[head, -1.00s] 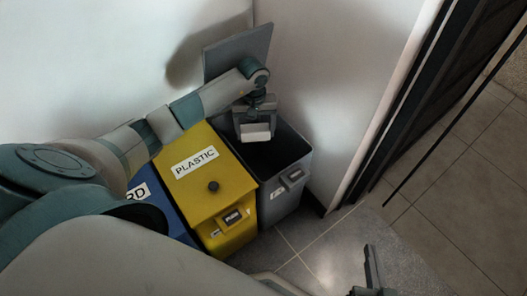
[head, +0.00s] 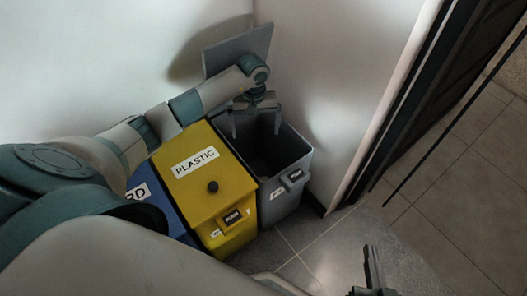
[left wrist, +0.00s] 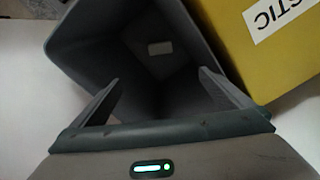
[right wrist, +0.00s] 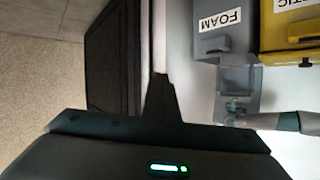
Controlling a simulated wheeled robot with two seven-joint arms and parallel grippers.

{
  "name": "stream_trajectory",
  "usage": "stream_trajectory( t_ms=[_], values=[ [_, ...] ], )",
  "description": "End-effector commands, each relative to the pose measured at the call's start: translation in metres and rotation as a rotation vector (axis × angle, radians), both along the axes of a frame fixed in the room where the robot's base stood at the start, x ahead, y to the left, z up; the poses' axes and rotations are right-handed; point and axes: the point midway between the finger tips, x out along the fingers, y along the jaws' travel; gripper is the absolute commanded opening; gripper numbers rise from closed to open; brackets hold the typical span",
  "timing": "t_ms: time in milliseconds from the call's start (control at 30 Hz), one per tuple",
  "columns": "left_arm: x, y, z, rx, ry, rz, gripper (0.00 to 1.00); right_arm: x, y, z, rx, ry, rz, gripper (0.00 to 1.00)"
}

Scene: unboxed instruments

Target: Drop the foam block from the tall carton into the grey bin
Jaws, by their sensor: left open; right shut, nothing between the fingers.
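The grey bin (head: 280,207) stands open at the right end of the bin row, its lid tilted up behind it. In the right wrist view its front (right wrist: 223,62) carries a FOAM label. My left gripper (head: 255,128) is open above the bin's mouth, with nothing between its fingers. In the left wrist view a small pale block (left wrist: 160,48), which looks like the foam block, is deep inside the bin. The head view does not show it in the dark interior. My right gripper (head: 372,272) is shut and empty, low at the right. The tall carton is not in view.
A yellow bin (head: 202,180) labelled PLASTIC, lid closed, stands directly left of the grey bin. A blue bin (head: 160,207) is beyond it, partly hidden by my left arm. White walls close in behind and at right. A dark door frame (head: 390,125) and open tiled floor lie further right.

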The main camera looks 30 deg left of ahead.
Motion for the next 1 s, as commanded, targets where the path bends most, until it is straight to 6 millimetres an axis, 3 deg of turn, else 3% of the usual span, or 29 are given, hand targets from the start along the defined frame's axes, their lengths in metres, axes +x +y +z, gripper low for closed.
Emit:
stream_trajectory(
  t_ms=[700, 1000],
  values=[
    [0.001, 0.000, 0.131, 0.001, -0.003, -0.001, 0.99, -0.024, -0.017, -0.036, -0.063, 0.238, 0.000, 0.00],
    [0.000, 0.000, 0.161, 0.000, 0.000, 0.000, 0.99, -0.030, -0.020, -0.043, -0.074, 0.284, 0.001, 0.00]
  ],
)
